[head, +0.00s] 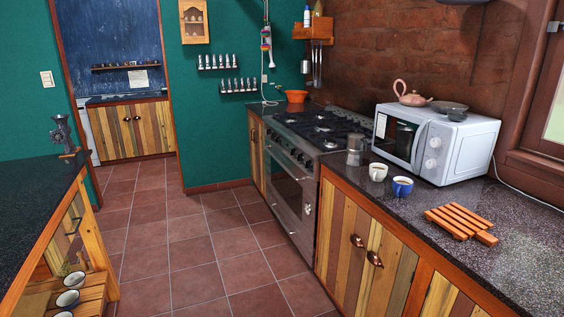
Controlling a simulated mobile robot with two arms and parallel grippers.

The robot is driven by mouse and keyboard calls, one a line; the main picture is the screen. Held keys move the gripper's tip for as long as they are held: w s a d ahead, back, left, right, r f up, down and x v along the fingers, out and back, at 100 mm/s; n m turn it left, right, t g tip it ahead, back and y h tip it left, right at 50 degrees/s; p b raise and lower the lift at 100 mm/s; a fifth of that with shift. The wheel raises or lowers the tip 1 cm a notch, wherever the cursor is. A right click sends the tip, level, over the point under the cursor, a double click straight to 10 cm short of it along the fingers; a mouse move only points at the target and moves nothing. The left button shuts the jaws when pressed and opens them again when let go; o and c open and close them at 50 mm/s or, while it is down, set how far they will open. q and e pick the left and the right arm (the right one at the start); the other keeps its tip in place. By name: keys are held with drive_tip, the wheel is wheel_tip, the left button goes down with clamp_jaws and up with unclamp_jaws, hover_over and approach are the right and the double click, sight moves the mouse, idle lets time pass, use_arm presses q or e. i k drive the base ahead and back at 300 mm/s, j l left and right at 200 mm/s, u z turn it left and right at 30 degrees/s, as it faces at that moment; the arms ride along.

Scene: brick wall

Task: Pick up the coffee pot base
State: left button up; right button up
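A small grey metal coffee pot part (355,151) stands upright on the dark counter at the right, beside the stove's near end and left of the microwave. It is small in the view, so I cannot tell whether it is only the base or a whole pot. A white cup (378,173) and a blue cup (402,187) stand on the counter in front of it and to its right. Neither of my grippers shows in the head view.
A white microwave (460,148) stands on the counter (530,235) with a pinkish teapot (410,95) on top. A slatted wooden trivet (461,221) lies nearer. The stove (318,130) adjoins the counter. A dark-topped island (30,205) is at left; the tiled floor (190,240) between is clear.

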sight(350, 160)
drive_tip(key=i+j+u, duration=0.3)
drive_tip(key=i, duration=0.65)
drive_tip(key=i+u, duration=0.3)
drive_tip(key=i, duration=0.65)
